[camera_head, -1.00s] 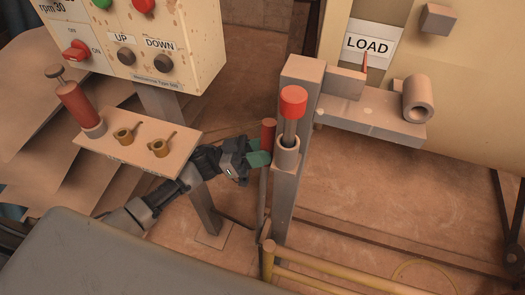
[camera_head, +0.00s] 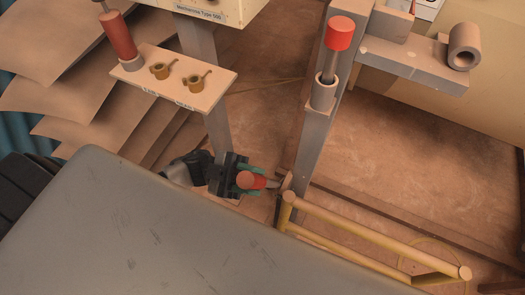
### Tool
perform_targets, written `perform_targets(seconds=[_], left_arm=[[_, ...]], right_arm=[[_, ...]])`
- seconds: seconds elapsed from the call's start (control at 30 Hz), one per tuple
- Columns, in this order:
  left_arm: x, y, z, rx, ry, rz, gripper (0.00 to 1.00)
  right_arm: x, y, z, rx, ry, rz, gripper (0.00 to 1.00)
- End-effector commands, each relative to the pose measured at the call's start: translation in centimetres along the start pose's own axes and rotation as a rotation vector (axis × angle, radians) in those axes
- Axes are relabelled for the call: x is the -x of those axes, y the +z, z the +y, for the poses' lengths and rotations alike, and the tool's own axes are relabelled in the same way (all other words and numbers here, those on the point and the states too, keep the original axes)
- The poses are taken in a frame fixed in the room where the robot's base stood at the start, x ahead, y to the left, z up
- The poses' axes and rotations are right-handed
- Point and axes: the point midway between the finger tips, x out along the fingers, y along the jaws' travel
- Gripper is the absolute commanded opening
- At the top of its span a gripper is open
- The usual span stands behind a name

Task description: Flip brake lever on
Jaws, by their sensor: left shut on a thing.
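The brake lever has a red handle (camera_head: 251,181) and a grey rod (camera_head: 274,185). It lies tilted low, with the handle left of the rod's foot, which is beside the grey post (camera_head: 312,145). My left gripper (camera_head: 246,178) is shut around the red handle with its green fingertips. Part of the handle is hidden between the fingers. Most of my left arm is hidden behind a grey surface. My right gripper is not in view.
Another red-topped lever (camera_head: 340,34) stands upright in a grey socket on the post. A yellow rail (camera_head: 370,233) runs right of the gripper. A small shelf (camera_head: 205,88) with two brass fittings stands above it. The scuffed grey surface (camera_head: 150,230) fills the lower left.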

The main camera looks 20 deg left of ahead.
Motion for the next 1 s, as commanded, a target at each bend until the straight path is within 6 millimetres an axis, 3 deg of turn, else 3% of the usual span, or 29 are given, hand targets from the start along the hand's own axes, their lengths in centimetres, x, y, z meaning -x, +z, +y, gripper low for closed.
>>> perform_targets(seconds=[0.2, 0.63, 0.67, 0.7, 0.8, 1.0], left_arm=[[0.4, 0.0, 1.8, -0.037, 0.020, 0.007, 0.00], [0.5, 0.1, 2.3, -0.043, 0.028, 0.007, 0.00], [0.5, 0.1, 2.3, -0.042, 0.028, 0.007, 0.39], [0.5, 0.1, 2.3, -0.042, 0.028, 0.006, 0.45], [0.5, 0.1, 2.2, -0.042, 0.027, 0.006, 0.59], [0.4, 0.0, 2.0, -0.045, 0.024, 0.007, 0.59]], right_arm=[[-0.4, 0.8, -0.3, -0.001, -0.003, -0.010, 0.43], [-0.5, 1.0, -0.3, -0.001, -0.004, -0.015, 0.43], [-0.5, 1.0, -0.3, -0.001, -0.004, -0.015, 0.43], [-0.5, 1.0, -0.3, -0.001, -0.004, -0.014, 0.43], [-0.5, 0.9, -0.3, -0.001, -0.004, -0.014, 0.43], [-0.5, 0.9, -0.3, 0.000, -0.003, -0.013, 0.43]])
